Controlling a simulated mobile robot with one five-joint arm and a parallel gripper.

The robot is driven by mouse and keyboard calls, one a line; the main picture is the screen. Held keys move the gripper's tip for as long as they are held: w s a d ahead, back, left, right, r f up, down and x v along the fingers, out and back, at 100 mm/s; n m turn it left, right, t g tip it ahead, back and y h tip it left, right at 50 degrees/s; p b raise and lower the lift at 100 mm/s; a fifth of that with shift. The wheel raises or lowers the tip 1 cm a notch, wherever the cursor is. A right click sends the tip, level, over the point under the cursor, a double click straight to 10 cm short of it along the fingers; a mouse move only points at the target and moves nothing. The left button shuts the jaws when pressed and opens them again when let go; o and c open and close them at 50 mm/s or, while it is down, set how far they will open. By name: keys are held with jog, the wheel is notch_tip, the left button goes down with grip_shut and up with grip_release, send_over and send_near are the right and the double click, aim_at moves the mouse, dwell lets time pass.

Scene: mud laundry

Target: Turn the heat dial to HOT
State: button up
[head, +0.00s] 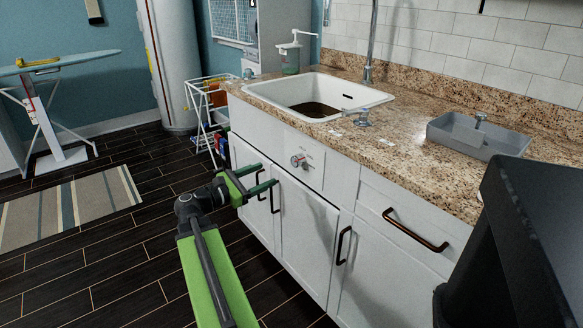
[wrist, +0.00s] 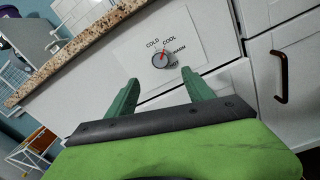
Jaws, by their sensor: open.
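The heat dial (head: 298,160) is a small round grey knob with a red mark on a white plate on the cabinet front below the sink. In the wrist view the dial (wrist: 161,60) shows the labels COLD, COOL and WARM around it. Its red mark appears to point up and right, towards COOL. No HOT label can be read. My gripper (head: 269,175) is open and empty, in front of the cabinet and left of the dial in the head view. In the wrist view its two green fingers (wrist: 160,80) point towards the dial, one on each side below it, apart from it.
The granite counter (head: 400,160) with a white sink (head: 365,97) lies above the dial. Dark cabinet handles (head: 342,245) stick out below and right. A grey tray (head: 450,135) sits on the counter. A drying rack (head: 203,110) stands beyond the counter's left end.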

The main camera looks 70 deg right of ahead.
aim_at(294, 162)
jog(key=x, duration=1.3)
